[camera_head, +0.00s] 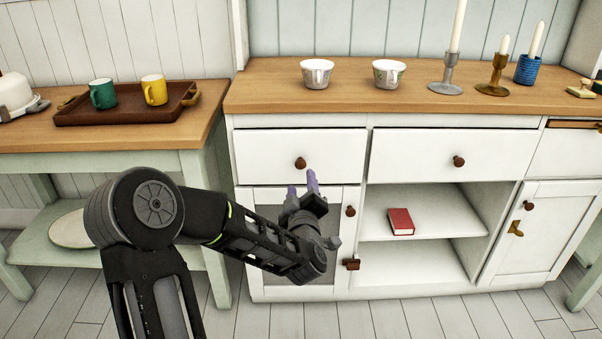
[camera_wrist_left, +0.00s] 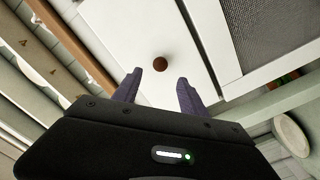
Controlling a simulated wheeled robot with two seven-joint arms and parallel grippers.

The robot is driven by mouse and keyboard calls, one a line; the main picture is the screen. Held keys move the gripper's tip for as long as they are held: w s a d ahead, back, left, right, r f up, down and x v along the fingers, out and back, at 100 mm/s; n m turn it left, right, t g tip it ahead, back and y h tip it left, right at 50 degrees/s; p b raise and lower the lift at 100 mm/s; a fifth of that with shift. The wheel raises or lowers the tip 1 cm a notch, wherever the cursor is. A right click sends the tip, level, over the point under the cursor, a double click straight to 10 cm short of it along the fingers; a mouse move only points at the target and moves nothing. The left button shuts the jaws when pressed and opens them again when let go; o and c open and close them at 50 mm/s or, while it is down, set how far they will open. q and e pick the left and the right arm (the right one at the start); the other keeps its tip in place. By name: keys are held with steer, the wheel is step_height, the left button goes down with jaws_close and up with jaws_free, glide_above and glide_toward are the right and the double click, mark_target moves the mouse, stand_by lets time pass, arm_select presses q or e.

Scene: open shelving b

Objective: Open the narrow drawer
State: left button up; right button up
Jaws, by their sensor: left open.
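The left drawer (camera_head: 262,150) has a white front, narrower than the middle drawer (camera_head: 410,150), and a round brown knob (camera_head: 300,163). Both drawers look shut. In the left wrist view, the drawer front (camera_wrist_left: 130,30) fills the upper middle, and the knob (camera_wrist_left: 160,64) shows just beyond the fingertips, roughly centred between them. My left gripper (camera_head: 302,184) is open and empty, its purple fingers pointing up toward the drawer, just below the knob in the head view. The fingers (camera_wrist_left: 159,77) look apart from the knob. My right gripper is not in view.
Below the drawer is a mesh-panelled door (camera_head: 335,225) with its own knob (camera_head: 350,211). A red book (camera_head: 400,222) lies on the open shelf. White cups (camera_head: 316,73) and candlesticks stand on the wooden top (camera_head: 270,97). A side table (camera_head: 150,137) with a tray (camera_head: 125,112) stands left.

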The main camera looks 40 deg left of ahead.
mark_target(301, 166)
arm_select(q)
steer(key=b+x, duration=0.1)
steer(key=x, duration=0.6)
steer(key=shift+w+a, duration=0.25)
steer(key=shift+w, duration=0.05)
jaws_close()
stand_by(0.4)
stand_by(0.9)
